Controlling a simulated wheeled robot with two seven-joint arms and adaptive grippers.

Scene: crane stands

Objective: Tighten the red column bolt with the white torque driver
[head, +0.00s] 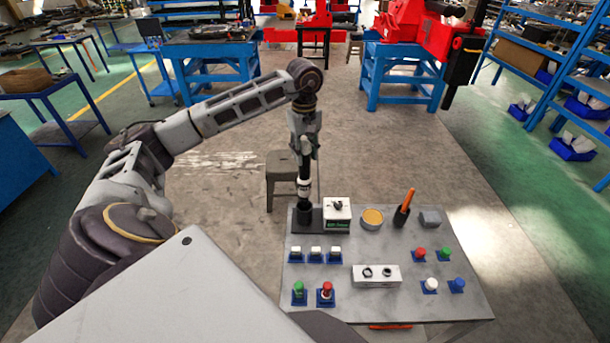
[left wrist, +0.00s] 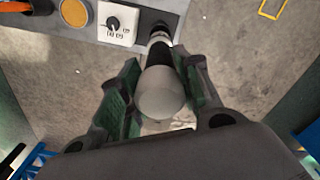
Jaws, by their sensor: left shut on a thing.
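My left gripper (head: 304,148) points down over the back left corner of the grey table and is shut on the white torque driver (head: 304,188). In the left wrist view, the driver's pale rounded end (left wrist: 160,100) sits between the green-padded fingers (left wrist: 158,92). The driver is upright, its lower end at a dark holder (head: 303,214); whether it is still inside the holder I cannot tell. A red-topped bolt (head: 326,289) stands on a blue base at the table's front left, beside a green one (head: 299,289). A lower red piece (head: 420,253) sits at right. My right gripper is not visible.
On the table (head: 345,318), a white dial box (head: 337,213) stands right next to the holder. Beyond it are a round tin (head: 372,218) and an orange-handled tool (head: 404,209). A white block with two rings (head: 377,276) lies mid-table. A stool (head: 282,172) stands behind.

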